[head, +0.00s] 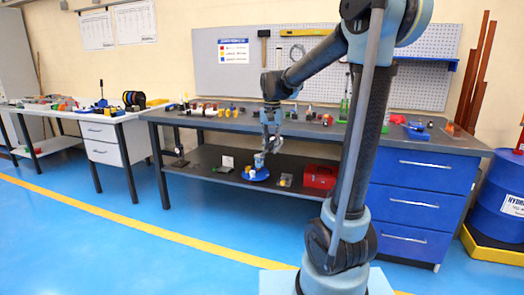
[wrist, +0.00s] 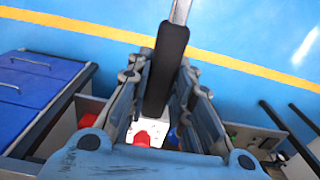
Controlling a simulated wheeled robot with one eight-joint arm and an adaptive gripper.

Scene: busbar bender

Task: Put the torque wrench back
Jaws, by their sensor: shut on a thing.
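The torque wrench (wrist: 166,70) shows in the wrist view as a thick black grip with a bright metal shaft running out of the top edge. My gripper (wrist: 160,85) is shut on the black grip, with one finger on each side. The far end of the wrench is outside the wrist view. In the head view my gripper (head: 271,141) hangs down in front of the workbench (head: 225,121), roughly at the height of its top edge. The wrench is too small or hidden to make out clearly there.
Many small items crowd the bench top. A red toolbox (head: 320,177) and a blue round item (head: 256,174) are on the lower shelf. Blue drawers (head: 408,207) stand right; the front floor is clear.

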